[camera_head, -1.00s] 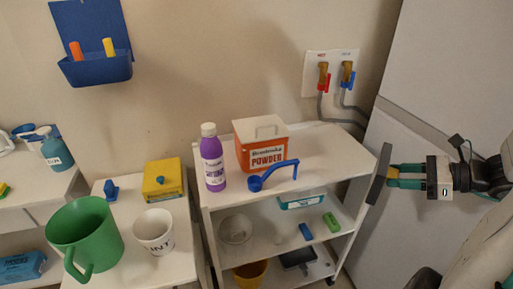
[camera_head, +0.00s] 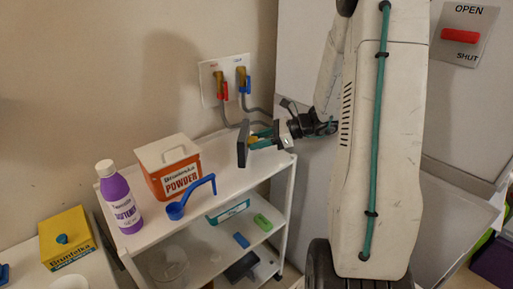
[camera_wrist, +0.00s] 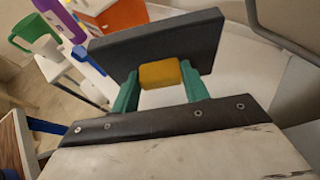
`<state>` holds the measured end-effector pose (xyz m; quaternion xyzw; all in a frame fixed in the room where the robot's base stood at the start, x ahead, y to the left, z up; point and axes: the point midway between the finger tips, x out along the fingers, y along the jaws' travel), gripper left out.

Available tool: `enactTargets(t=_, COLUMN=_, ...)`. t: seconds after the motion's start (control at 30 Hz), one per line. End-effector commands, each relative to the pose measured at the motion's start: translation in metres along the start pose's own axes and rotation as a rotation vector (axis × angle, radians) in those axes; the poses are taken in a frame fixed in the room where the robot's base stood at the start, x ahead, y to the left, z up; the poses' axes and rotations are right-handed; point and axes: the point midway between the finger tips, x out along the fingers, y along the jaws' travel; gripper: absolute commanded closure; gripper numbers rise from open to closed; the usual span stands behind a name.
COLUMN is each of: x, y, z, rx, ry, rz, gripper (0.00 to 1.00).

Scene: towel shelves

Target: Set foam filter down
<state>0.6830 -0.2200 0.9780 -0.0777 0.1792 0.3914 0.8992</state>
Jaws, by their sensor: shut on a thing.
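The foam filter is a dark grey slab (camera_head: 243,144) with a yellow grip block. My gripper (camera_head: 263,140) is shut on the yellow block. In the wrist view the slab (camera_wrist: 165,42) stands beyond the fingertips, and the green fingers of my gripper (camera_wrist: 161,76) pinch the block from both sides. In the head view the slab is upright, broad face to the left, at the right end of the white cart's top shelf (camera_head: 235,178). I cannot tell whether its lower edge touches the shelf.
An orange powder box (camera_head: 170,168), a purple bottle (camera_head: 120,200) and a blue scoop (camera_head: 190,197) stand on the top shelf, left of the filter. Wall taps (camera_head: 230,84) with grey hoses are behind it. Clear shelf lies between scoop and filter.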

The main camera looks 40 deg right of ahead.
Motion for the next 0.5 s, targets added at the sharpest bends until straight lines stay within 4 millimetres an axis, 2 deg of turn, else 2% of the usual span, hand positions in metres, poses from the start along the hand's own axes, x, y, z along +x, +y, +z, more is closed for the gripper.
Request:
enactTargets(t=0.1, x=0.007, y=-0.011, z=0.002, rx=-0.001, ry=0.0, rz=-0.001, gripper=0.78)
enactTargets(t=0.23, x=0.011, y=-0.013, z=-0.002, rx=0.002, ry=0.0, rz=-0.002, gripper=0.78)
enactTargets(t=0.5, x=0.021, y=-0.013, z=-0.031, rx=0.003, ry=0.0, rz=-0.003, gripper=0.78)
